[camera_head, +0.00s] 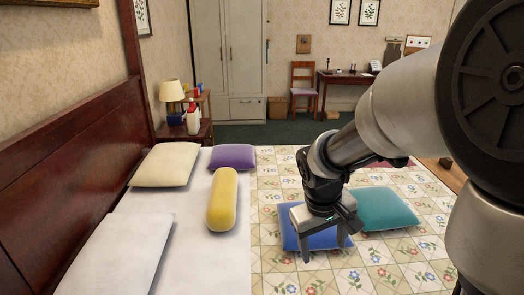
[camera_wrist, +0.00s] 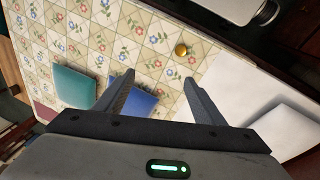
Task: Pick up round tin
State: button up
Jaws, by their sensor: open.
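A small round gold-coloured tin (camera_wrist: 181,50) lies on the flowered quilt (camera_wrist: 115,30) in the wrist view, close to the edge of the white sheet (camera_wrist: 232,85). I cannot make it out in the head view. Nothing is between the fingers except the quilt and part of the blue cushion below.
A blue cushion (camera_head: 290,240) and a teal cushion (camera_head: 388,208) lie on the quilt near my gripper. A bedside table (camera_head: 185,134) stands beyond.

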jog(key=w+a+f+b, duration=0.1)
jog(key=f+b, duration=0.1)
jog(key=f, duration=0.8)
jog(key=w+f+n+g+y+b, duration=0.1)
jog(key=w+f+b, duration=0.1)
jog(key=f, duration=0.9)
jog(key=w+a+f+n+g+b, duration=0.1)
jog(key=w+f+b, duration=0.1)
jog(key=f, duration=0.9)
jog(key=shift+a+f+y+b, duration=0.2)
jog(key=shift+a+y+b, duration=0.15)
jog(key=shift+b, duration=0.2)
jog(key=shift+d+f+b, duration=0.2)
jog(key=shift+f+b, duration=0.65)
jog(key=shift+f, duration=2.25)
jog(key=shift+r, duration=0.1)
jog(key=c, duration=1.1)
